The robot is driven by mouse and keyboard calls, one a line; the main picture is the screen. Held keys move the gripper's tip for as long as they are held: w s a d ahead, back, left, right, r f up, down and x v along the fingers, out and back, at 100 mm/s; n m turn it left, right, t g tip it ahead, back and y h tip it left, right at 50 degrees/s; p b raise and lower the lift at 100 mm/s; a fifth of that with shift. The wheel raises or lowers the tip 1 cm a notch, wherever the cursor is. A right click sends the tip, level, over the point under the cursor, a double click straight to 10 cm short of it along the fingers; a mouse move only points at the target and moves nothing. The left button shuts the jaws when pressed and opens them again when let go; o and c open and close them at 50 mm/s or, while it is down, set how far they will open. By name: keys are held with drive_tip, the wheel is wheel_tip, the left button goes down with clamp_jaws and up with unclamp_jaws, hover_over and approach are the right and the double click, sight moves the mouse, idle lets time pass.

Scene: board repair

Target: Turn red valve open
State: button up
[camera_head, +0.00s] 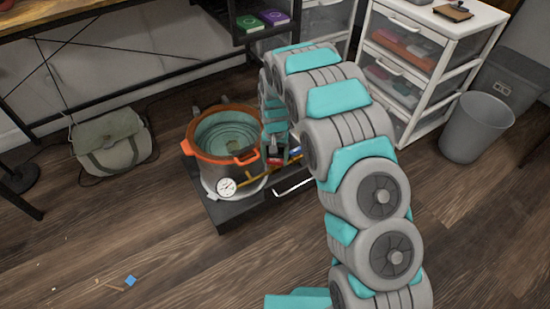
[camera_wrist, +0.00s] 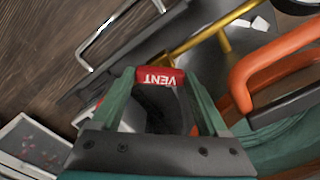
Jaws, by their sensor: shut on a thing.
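The red valve handle, marked VENT (camera_wrist: 160,77), shows in the wrist view between the fingertips of my gripper (camera_wrist: 156,82). My gripper is shut on it, one green finger on each side. In the head view a red part of the valve (camera_head: 274,161) shows at the right side of the pot, partly hidden by my arm. A brass pipe (camera_wrist: 200,40) runs close to the handle in the wrist view and also shows in the head view (camera_head: 250,179). The valve body below the handle is hidden.
A pot with an orange rim (camera_head: 192,147) and a dial gauge (camera_head: 227,187) stands on a dark base (camera_head: 222,216) with a metal handle (camera_head: 293,187). A bag (camera_head: 110,140) lies left. White drawers (camera_head: 400,75) and a grey bin (camera_head: 476,130) stand right. Front floor is mostly clear.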

drive_tip(key=n, duration=0.4)
drive_tip(key=shift+n, duration=1.9)
drive_tip(key=o, duration=1.2)
drive_tip(key=shift+o, duration=0.2)
